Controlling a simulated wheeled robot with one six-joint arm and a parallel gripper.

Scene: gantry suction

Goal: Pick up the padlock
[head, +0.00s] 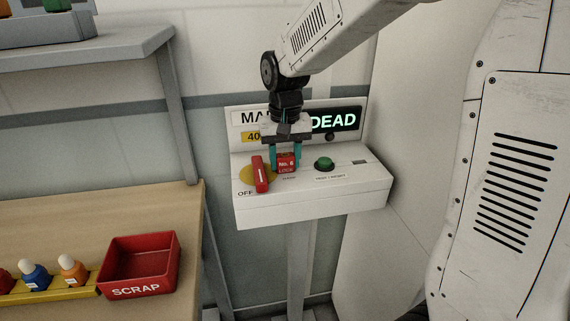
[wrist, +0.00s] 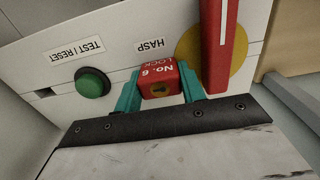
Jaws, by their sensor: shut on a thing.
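The red padlock (head: 286,163), marked "No. 6 LOCK", is at the panel, just right of the red switch handle. My gripper (head: 286,157) points down and its teal fingers are shut on the padlock's two sides. No shackle shows, and I cannot tell whether the padlock touches the panel or hasp.
The red handle (head: 260,174) on its yellow disc is close left of the padlock. A green TEST/RESET button (head: 324,164) is to the right. A sign behind reads "DEAD" (head: 334,121). A red SCRAP bin (head: 140,263) and several small bottles stand on the wooden bench (head: 60,225) at left.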

